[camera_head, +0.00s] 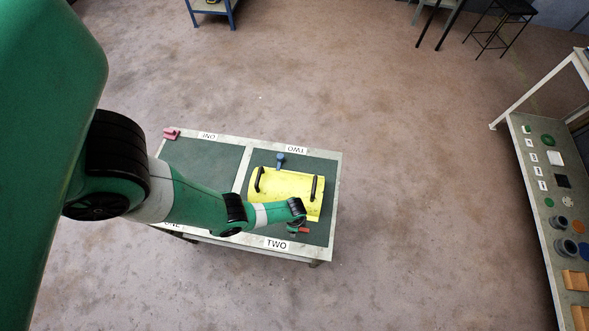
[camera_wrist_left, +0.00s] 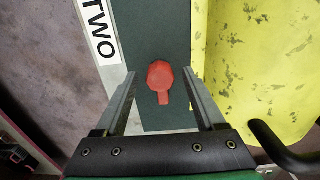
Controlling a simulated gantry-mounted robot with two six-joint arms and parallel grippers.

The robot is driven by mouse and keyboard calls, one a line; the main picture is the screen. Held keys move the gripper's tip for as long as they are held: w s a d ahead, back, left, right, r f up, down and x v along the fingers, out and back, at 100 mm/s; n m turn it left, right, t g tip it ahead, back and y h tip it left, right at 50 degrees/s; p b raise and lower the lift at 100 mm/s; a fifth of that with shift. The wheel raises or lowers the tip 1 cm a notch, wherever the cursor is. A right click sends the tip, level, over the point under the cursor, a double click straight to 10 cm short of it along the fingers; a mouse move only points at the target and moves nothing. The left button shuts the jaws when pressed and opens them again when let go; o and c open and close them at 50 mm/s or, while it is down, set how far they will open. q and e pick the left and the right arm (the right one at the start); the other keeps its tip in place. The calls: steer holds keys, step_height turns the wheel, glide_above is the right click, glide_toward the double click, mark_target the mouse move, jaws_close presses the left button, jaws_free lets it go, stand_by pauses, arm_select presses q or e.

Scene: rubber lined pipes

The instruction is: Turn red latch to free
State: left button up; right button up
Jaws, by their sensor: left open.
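The red latch (camera_wrist_left: 161,80) shows in the left wrist view, with a rounded head and a short handle pointing down toward the gripper. It sits on the dark green panel (camera_wrist_left: 155,30) near a yellow part. My left gripper (camera_wrist_left: 158,78) is open, with one finger on each side of the latch and visible gaps between. In the head view the latch (camera_head: 304,230) is a small red patch beside the end of my left arm. The yellow pipe piece (camera_head: 287,190) with two black handles lies on the panel marked TWO. My right gripper is not in view.
The table (camera_head: 336,190) has two green panels; the one marked ONE is partly behind my left arm. A blue knob (camera_head: 280,158) and a pink block (camera_head: 171,133) sit at its far side. In the left wrist view a black handle (camera_wrist_left: 275,145) stands close to the right of the gripper.

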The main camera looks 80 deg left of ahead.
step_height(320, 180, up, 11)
steer(key=p, duration=1.1)
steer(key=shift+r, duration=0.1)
